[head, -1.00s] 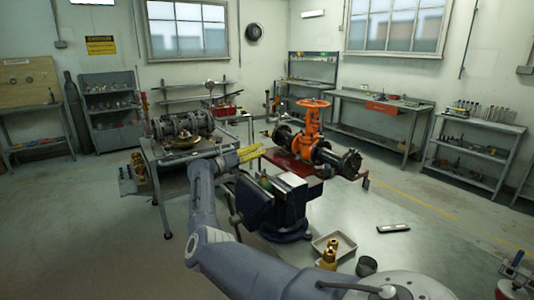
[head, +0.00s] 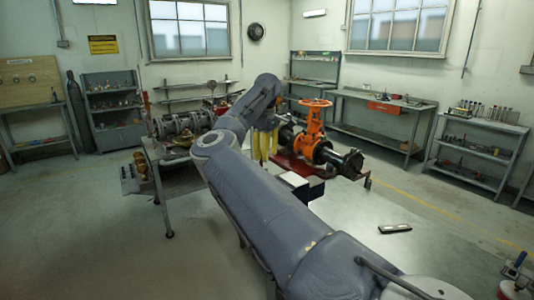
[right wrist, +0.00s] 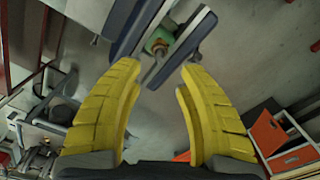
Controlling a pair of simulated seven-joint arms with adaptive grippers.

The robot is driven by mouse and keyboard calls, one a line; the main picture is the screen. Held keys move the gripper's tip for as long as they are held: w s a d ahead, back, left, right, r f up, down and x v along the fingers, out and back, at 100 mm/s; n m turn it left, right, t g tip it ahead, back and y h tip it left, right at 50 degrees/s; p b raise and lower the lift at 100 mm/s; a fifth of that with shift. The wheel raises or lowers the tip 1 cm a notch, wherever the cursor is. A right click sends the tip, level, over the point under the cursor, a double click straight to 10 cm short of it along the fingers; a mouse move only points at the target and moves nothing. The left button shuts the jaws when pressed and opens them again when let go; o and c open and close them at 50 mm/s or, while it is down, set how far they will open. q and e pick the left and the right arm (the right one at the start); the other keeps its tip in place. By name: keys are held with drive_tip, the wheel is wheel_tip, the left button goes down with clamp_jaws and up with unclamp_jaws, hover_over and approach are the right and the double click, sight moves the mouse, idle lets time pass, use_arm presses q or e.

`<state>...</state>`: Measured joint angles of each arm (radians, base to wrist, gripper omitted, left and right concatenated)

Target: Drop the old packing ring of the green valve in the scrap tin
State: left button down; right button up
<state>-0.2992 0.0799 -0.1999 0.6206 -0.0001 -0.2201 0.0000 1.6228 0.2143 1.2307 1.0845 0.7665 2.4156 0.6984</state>
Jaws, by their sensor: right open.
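The green valve (right wrist: 160,43) shows small in the right wrist view, between the two grey jaws of the vise (right wrist: 181,47). A small brass-coloured part sits at its middle; I cannot make out the packing ring. In the head view the valve is hidden behind my right arm. My right gripper (head: 264,157) points down over the vise (head: 295,181), its yellow fingers apart. In the right wrist view the gripper (right wrist: 159,70) is open and empty, with the valve beyond its fingertips. My left gripper is out of view. The scrap tin cannot be seen now, with my arm covering much of the bench.
A large orange valve (head: 309,143) with a handwheel stands on a red stand behind the vise. A side table (head: 180,175) with metal parts is at the left.

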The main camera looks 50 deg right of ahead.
drive_tip(key=shift+f, duration=3.15)
drive_tip(key=shift+c, duration=0.3)
clamp_jaws()
drive_tip(key=c, duration=0.7)
unclamp_jaws()
drive_tip(key=o, duration=0.8)
drive_tip(key=shift+c, duration=0.2)
